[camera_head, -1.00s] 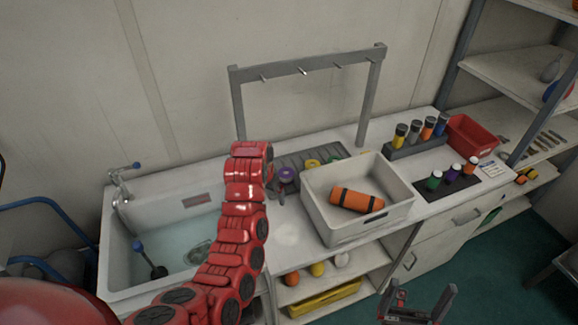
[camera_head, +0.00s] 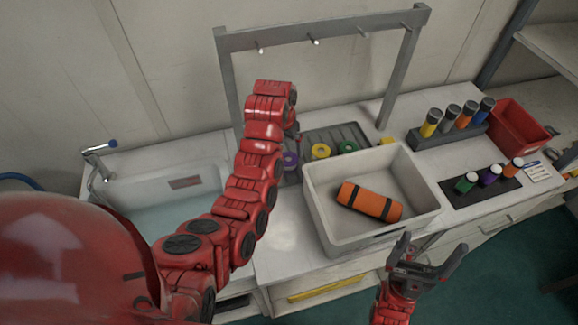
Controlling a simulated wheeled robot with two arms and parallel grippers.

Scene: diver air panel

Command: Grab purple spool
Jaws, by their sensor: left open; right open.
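The purple spool (camera_head: 290,161) sits at the left end of the dark ribbed mat (camera_head: 336,134) on the counter, just right of my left arm. Part of it is hidden by the arm. My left gripper (camera_head: 294,133) is mostly hidden by its own red arm links. It appears behind and above the purple spool, and I cannot see it touching the spool. My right gripper (camera_head: 426,262) is open and empty, low in the picture in front of the white bin.
A yellow spool (camera_head: 320,150) and a green spool (camera_head: 348,147) stand right of the purple one. A grey bin (camera_head: 327,215) holds an orange cylinder (camera_head: 369,201). A grey rack frame (camera_head: 330,36) rises behind. A sink (camera_head: 180,205) lies left.

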